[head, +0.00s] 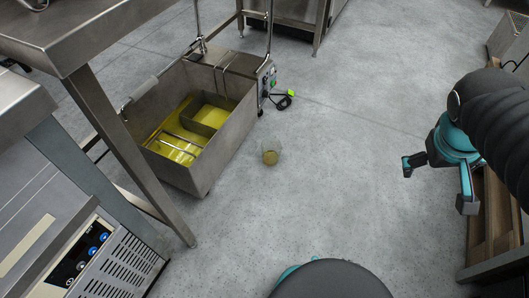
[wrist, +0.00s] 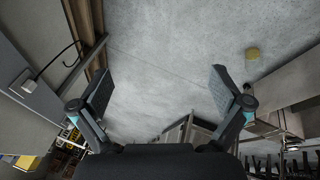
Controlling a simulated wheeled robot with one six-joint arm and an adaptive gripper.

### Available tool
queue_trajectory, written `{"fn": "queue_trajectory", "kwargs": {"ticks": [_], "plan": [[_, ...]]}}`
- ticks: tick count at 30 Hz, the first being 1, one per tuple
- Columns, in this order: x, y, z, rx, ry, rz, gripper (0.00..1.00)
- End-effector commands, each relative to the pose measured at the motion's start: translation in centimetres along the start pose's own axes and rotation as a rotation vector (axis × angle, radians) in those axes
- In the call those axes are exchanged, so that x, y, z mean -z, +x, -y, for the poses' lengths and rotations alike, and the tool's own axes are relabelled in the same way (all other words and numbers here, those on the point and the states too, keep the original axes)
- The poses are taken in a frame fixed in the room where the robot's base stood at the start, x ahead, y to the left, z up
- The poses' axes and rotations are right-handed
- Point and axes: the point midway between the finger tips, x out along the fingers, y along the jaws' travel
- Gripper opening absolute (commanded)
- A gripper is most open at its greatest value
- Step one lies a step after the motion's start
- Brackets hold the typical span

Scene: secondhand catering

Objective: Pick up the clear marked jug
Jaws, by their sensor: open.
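The clear jug (head: 270,155) stands on the grey floor, a little right of the metal fryer tank. It is small and see-through, with something yellowish low inside; its markings are too small to read. In the wrist view a small yellowish shape, which looks like the jug (wrist: 252,54), is on the floor at the upper right, outside the fingers. My gripper (head: 437,185) is open and empty, well to the right of the jug. In the wrist view my gripper (wrist: 162,88) has its two fingers wide apart with only floor between them.
The fryer tank (head: 222,137) holds yellow oil. A steel table (head: 125,148) stands at the left, wooden shelving (head: 487,215) at the right. The floor between jug and gripper is clear.

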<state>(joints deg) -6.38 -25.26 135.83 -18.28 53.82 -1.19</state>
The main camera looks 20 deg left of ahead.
Motion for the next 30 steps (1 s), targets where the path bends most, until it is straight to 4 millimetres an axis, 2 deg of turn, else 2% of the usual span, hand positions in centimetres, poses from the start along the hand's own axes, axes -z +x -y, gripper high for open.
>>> {"fn": "queue_trajectory", "kwargs": {"ticks": [9,17,23,26,30], "plan": [[7.9,5.4,-0.4,-0.215,-0.421,0.165,1.00],[15.2,10.5,1.9,-0.403,-0.774,0.246,1.00],[20.8,15.1,5.8,-0.554,-1.052,0.276,1.00],[23.3,17.6,8.6,-0.630,-1.192,0.278,1.00],[26.3,21.2,13.3,-0.740,-1.389,0.269,1.00]]}}
